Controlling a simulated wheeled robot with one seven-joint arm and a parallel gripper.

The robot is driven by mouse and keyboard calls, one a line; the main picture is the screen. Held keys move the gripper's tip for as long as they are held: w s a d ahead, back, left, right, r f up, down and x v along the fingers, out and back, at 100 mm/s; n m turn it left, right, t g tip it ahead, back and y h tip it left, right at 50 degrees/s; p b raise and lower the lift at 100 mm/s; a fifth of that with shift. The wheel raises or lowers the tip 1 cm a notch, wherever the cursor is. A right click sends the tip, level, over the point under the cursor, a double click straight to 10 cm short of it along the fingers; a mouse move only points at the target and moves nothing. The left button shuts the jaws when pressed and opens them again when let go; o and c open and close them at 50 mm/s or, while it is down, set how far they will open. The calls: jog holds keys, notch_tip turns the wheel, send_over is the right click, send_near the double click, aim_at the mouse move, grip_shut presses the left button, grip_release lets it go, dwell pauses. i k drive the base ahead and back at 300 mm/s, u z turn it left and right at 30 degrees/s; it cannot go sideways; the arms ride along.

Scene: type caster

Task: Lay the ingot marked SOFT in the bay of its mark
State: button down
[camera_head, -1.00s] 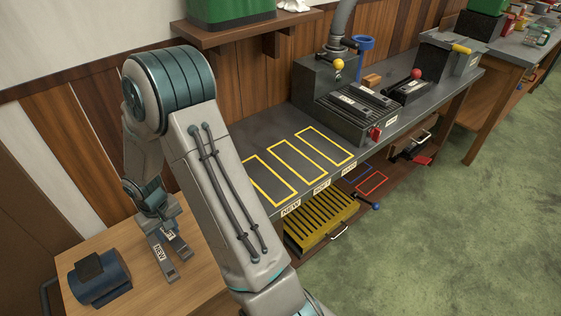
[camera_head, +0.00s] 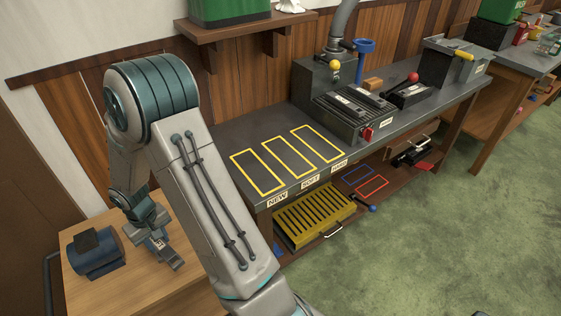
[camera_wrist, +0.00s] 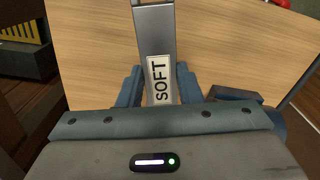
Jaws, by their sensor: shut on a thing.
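The ingot marked SOFT (camera_wrist: 158,45) is a grey metal bar with a white label. In the wrist view it lies between the two fingers of my gripper (camera_wrist: 165,88), which is shut on it. I cannot tell whether the ingot touches the table. Three yellow-outlined bays lie on the grey bench, labelled NEW, SOFT and HARD from left to right. The SOFT bay (camera_head: 289,155) is the middle one and is empty, as are the others.
A dark blue object (camera_head: 97,255) stands on the wooden table (camera_head: 120,295) beside my gripper. A grey machine (camera_head: 350,112) with levers stands on the bench right of the bays. A yellow slotted tray (camera_head: 315,216) is on the shelf below.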

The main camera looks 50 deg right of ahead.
aim_at(290, 157)
jog(key=k, duration=1.05)
jog(key=z, duration=1.15)
jog(key=i, duration=0.45)
